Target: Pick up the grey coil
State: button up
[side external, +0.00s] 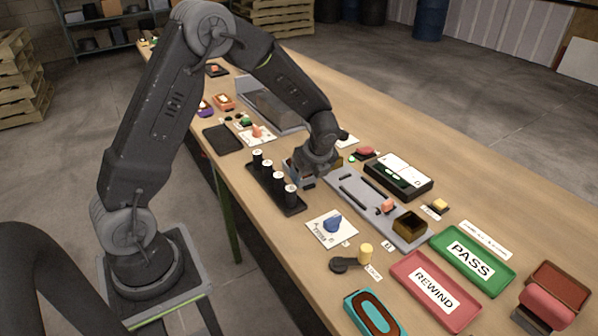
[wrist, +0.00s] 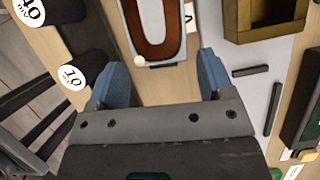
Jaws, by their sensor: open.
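What looks like the grey coil, a brown U-shaped winding in a grey frame (wrist: 124,28), lies just beyond my fingertips in the wrist view, its far end cut off by the picture edge. In the side view my gripper hides most of that spot. My gripper (wrist: 160,80) is open, its two blue fingers apart with bare surface between them. The fingers reach toward the near end of the coil, and nothing is held. In the side view my gripper (side external: 304,175) is low over the bench, beside a black rack.
The black rack (side external: 262,187) with several white-topped spools stands close to my gripper. A grey slotted plate (side external: 352,190) with a brass-coloured box (side external: 409,226) lies on the other side. A teal coil (side external: 352,303), a red REWIND tray (side external: 408,270) and a green PASS tray (side external: 497,285) are nearer the camera.

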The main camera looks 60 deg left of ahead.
jog(key=shift+x, duration=1.1)
jog(key=c, duration=0.8)
jog(key=shift+r, duration=0.1)
jog(key=shift+c, duration=0.2)
